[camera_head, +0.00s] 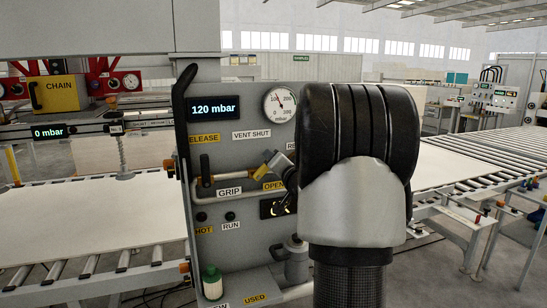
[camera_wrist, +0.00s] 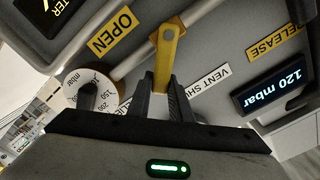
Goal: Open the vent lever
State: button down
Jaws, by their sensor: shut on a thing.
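The vent lever (camera_wrist: 169,48) is a yellow bar on a round pivot, seen in the wrist view. My gripper (camera_wrist: 163,92) is shut on its free end, with one dark finger on each side. The lever lies between a yellow OPEN label (camera_wrist: 114,33) and a white VENT SHUT label (camera_wrist: 210,79). In the head view, the OPEN label (camera_head: 273,185) and the VENT SHUT label (camera_head: 251,134) are on a grey panel (camera_head: 240,240). My wrist covers the panel's right part there, and the lever is mostly hidden.
A pressure gauge (camera_head: 279,104) and a display (camera_head: 214,108) reading 120 mbar sit above the lever. A pipe (camera_head: 228,181) crosses the panel beside it. A black handle (camera_head: 184,110) stands at the panel's left edge. Roller conveyors (camera_head: 470,170) carry pale boards on both sides.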

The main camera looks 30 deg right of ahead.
dwell(0.4)
jog(key=c, duration=1.6)
grip_release()
